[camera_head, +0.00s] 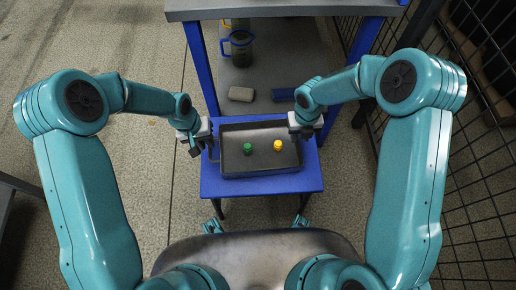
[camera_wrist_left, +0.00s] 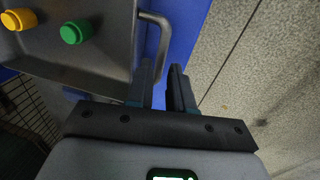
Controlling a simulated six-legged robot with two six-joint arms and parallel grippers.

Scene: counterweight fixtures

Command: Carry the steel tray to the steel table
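The steel tray (camera_head: 262,163) is a dark grey rectangular pan lying on a small blue table (camera_head: 260,186). A green peg (camera_head: 248,148) and a yellow peg (camera_head: 278,145) stand in it. My left gripper (camera_head: 204,147) is at the tray's left end. In the left wrist view my left gripper (camera_wrist_left: 163,78) has a gap between its fingers, beside the tray's bar handle (camera_wrist_left: 160,40); the handle does not look clamped. The tray wall (camera_wrist_left: 118,40) and both pegs show there too. My right gripper (camera_head: 303,132) is at the tray's right end; its fingers are too small to read.
A grey-topped bench (camera_head: 290,9) with blue legs stands behind. Its lower shelf (camera_head: 255,75) holds a blue-handled jug (camera_head: 239,48), a tan block (camera_head: 241,94) and a blue block (camera_head: 284,94). A wire-mesh fence (camera_head: 470,150) runs along the right.

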